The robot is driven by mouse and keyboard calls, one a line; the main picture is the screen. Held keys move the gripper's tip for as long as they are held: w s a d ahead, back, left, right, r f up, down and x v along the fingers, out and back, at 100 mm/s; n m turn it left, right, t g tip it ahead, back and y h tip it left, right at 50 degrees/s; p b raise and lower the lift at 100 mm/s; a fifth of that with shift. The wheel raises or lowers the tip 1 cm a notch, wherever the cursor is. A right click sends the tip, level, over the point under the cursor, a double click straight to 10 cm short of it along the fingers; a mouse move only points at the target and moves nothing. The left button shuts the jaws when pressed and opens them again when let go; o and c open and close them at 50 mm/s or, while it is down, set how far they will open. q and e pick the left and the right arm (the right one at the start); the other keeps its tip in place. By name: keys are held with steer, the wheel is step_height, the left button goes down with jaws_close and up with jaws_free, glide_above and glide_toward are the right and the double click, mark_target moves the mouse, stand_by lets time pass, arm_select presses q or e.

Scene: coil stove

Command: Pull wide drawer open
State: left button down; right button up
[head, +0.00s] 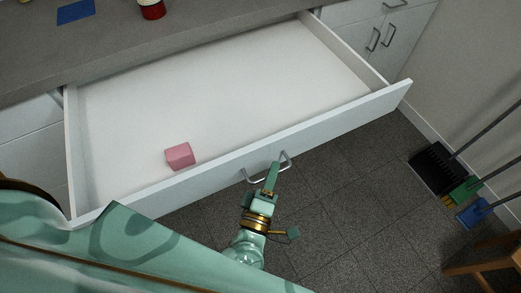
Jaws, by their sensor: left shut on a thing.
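The wide drawer (339,121) is white and stands pulled far out from under the grey counter. Its metal bar handle (287,165) is on the middle of the front panel. My left gripper (271,176) is at the handle, shut on it, with the fingers covering the middle of the bar. Inside the drawer a small pink block (180,155) lies near the front, left of the handle. My right gripper does not show.
The grey counter (200,37) carries a blue sheet (75,11) and a red container (152,9). White cabinets flank the drawer. A black dustpan (437,168), brooms and a wooden stool (492,262) stand at the right. Tiled floor lies clear between.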

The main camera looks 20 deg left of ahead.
arm_select(q)
steer(key=shift+s+d, duration=1.2)
steer(key=shift+d, duration=0.15)
steer(key=c, duration=1.6)
jaws_free()
steer(key=shift+o, duration=0.2)
